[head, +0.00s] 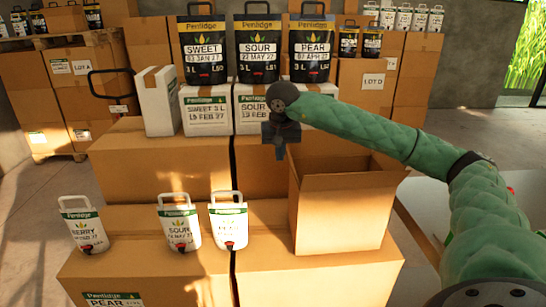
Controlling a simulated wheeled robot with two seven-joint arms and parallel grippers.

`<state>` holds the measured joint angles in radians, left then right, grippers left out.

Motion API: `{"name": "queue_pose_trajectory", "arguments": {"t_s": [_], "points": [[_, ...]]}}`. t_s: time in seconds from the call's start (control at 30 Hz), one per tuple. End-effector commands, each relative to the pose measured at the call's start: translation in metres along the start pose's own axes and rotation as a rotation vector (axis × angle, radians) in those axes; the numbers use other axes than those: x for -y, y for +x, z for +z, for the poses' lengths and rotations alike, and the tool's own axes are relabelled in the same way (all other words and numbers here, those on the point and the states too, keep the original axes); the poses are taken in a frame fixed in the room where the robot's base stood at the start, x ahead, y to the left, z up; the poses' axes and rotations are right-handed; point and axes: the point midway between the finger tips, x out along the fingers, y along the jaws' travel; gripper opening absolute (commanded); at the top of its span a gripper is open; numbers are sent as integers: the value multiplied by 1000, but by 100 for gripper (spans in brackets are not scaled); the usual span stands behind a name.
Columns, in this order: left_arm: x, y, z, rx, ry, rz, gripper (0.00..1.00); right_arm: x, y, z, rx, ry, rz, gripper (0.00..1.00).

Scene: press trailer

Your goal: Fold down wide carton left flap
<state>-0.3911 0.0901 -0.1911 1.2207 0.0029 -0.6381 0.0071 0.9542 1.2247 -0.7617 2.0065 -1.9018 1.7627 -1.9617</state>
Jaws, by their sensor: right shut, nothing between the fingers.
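The wide carton (342,222) is a plain brown box standing open-topped on the front row of large cartons, right of centre. A narrow brown edge, which looks like its left flap or left wall (294,185), rises at its left side below my gripper. I cannot tell how far that flap is folded. My right gripper (281,146) is shut and empty, pointing down at the carton's upper left corner. I cannot tell whether it touches the cardboard. My left gripper is not in view.
White pouches (181,228) stand on the front carton (145,275) left of the wide carton. White boxes (206,108) and black pouches (259,45) stand close behind my gripper. A pallet of cartons (60,105) is at the back left. Floor is clear at far left.

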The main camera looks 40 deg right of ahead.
Motion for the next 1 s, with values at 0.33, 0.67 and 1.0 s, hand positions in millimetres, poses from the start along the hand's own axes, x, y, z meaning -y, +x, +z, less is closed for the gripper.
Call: {"name": "queue_pose_trajectory", "arguments": {"t_s": [0.33,0.67,1.0], "points": [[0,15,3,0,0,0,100,-29,2,0,0,1,1,0],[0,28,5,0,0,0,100,-55,2,1,1,1,2,0],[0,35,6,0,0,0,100,-73,0,0,0,0,0,0]]}}
